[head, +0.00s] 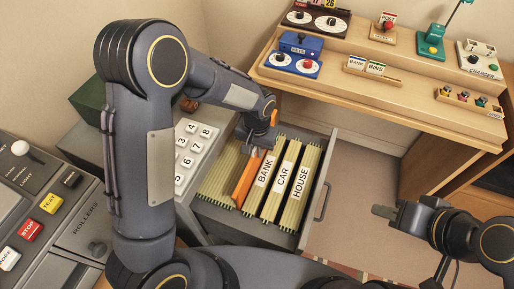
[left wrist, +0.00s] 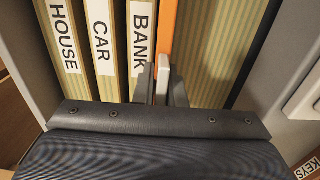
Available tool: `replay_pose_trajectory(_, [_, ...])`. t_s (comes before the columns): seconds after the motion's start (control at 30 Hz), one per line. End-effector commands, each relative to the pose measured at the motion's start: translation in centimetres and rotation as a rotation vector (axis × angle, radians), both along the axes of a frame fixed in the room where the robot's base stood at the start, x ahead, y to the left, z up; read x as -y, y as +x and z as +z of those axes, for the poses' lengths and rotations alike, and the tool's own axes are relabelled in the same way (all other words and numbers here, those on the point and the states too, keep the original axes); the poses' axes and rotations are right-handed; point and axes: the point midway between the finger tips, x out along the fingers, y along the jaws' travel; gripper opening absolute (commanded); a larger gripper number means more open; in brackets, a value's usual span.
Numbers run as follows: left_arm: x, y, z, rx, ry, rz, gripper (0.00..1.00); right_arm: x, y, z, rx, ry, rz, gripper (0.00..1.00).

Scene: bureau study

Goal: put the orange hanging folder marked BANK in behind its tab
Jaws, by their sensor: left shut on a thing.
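The open drawer (head: 318,182) holds striped green-tan dividers with white tabs: BANK (head: 265,168), CAR (head: 283,176) and HOUSE (head: 301,183). The orange folder (head: 244,182) stands upright just left of the BANK divider in the head view, its lower part hidden in the drawer. My left gripper (head: 262,138) reaches down from above and is shut on the folder's top. In the left wrist view the folder (left wrist: 168,28) is between the fingers, close beside the BANK tab (left wrist: 141,35); whether they touch is unclear. My right gripper (head: 385,212) is away to the right, its jaw gap unclear.
A panel with number keys (head: 193,150) borders the drawer on the left. A wooden desk (head: 400,95) with small devices stands behind. The drawer's handle (head: 322,202) faces right.

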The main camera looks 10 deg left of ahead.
Motion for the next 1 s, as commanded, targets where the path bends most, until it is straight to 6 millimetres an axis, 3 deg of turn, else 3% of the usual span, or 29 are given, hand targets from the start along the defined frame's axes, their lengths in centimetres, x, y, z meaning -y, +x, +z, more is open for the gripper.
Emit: replay_pose_trajectory(1.0, [0.0,0.0,-7.5,0.0,0.0,0.0,0.0,0.0,0.0,-5.9,0.0,0.0,0.0,0.32])
